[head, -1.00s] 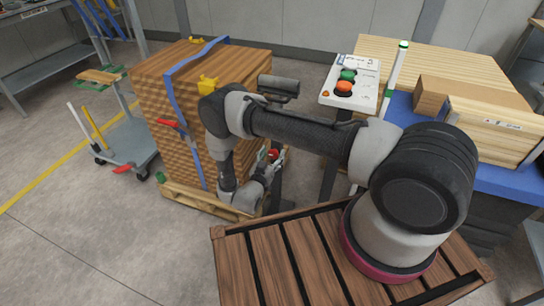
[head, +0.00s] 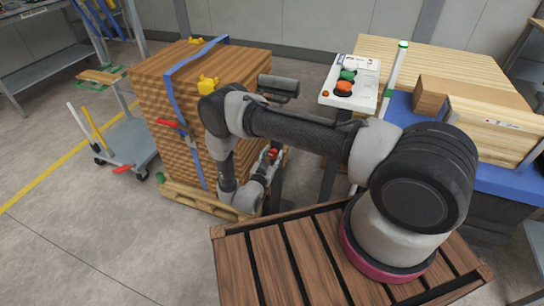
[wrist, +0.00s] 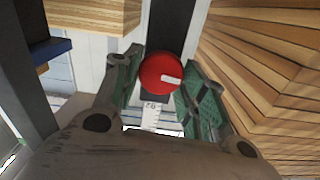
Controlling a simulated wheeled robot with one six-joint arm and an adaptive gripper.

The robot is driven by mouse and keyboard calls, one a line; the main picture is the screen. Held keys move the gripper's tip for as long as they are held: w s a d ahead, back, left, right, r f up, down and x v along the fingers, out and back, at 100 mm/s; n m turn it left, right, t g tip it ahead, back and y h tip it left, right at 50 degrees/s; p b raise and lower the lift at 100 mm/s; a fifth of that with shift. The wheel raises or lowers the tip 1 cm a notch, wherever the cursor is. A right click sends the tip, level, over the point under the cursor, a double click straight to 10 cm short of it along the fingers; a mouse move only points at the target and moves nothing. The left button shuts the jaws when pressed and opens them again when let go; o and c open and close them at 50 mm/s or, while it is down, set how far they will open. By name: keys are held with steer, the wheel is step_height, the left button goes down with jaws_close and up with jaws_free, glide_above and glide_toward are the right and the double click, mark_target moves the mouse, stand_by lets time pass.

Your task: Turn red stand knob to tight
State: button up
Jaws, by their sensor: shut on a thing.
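The red stand knob (wrist: 161,73) is a round red disc with a white mark pointing to the right, on a dark upright post (wrist: 169,22) in the wrist view. My gripper (wrist: 161,84) has its green-padded fingers on the left and right of the knob, shut on it. A white scale strip with figures (wrist: 150,114) shows just below the knob. In the head view the knob (head: 273,153) is a small red spot at my gripper, partly hidden by the fingers.
A strapped stack of wooden boards (head: 180,130) on a pallet stands left of my gripper. A flat cart (head: 128,140) is at the left. Floor at front left is clear.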

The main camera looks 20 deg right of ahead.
steer(key=m, duration=0.4)
steer(key=shift+d, duration=0.1)
steer(key=m, duration=0.4)
steer(key=shift+s, duration=0.1)
steer(key=m, duration=0.4)
steer(key=shift+f+m, duration=0.15)
steer(key=shift+m, duration=0.15)
steer(key=shift+s+d+f+m, duration=0.1)
steer(key=shift+m, duration=1.8)
steer(key=o, duration=1)
steer(key=v, duration=1.2)
